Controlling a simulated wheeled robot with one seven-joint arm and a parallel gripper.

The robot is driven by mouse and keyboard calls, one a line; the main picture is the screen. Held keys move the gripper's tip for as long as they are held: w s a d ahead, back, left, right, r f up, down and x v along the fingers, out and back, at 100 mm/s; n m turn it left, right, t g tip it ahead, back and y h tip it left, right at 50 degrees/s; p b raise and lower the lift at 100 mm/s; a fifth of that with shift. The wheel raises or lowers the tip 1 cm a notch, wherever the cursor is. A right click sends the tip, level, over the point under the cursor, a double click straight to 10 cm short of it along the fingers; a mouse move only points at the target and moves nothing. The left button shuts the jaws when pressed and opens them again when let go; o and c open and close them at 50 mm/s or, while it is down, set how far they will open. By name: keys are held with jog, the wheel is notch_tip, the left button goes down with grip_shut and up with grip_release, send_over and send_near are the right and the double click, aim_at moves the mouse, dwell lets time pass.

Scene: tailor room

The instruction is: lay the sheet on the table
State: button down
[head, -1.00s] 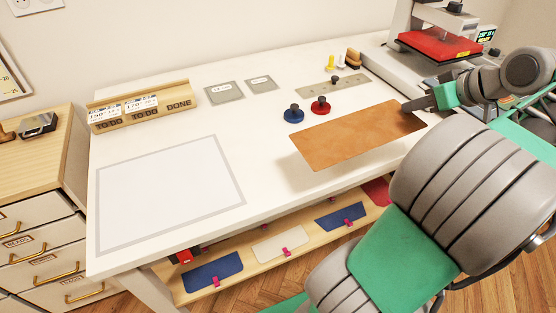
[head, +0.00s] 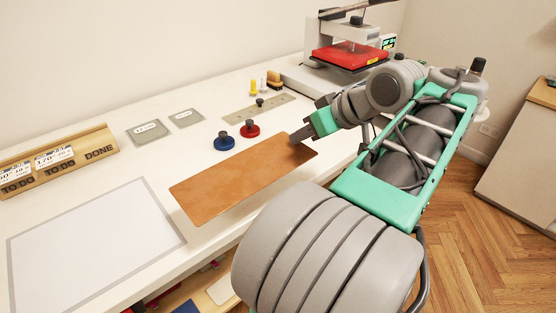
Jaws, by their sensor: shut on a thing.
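The sheet (head: 235,182) is a brown, leather-like rectangle. It is held by its right end and appears roughly level, close over the front part of the white table (head: 200,238); I cannot tell whether it touches the top. My gripper (head: 303,140) is shut on the sheet's right edge, its dark fingers covering that corner. A grey-outlined rectangle (head: 95,240) is marked on the table's left part, with nothing on it.
Blue (head: 224,142) and red (head: 250,129) knobbed discs stand just behind the sheet. A metal strip (head: 262,108) and two grey plates (head: 147,131) lie farther back. A wooden card rack (head: 60,160) is at left; a press with a red plate (head: 350,56) stands at back right.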

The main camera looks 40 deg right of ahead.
jog(key=w+d+f, duration=0.2)
jog(key=w+f, duration=0.1)
jog(key=w+d+f+b, duration=0.1)
jog(key=w+d+f, duration=0.1)
jog(key=w+d+f+b, duration=0.1)
jog(key=w+d+f, duration=0.1)
jog(key=w+f, duration=0.1)
jog(key=shift+w+f, duration=0.3)
notch_tip(320, 180, down, 3)
jog(key=shift+r+b, duration=0.1)
jog(key=shift+b, duration=0.4)
jog(key=c, duration=1.4)
grip_release()
jog(key=shift+o, duration=0.2)
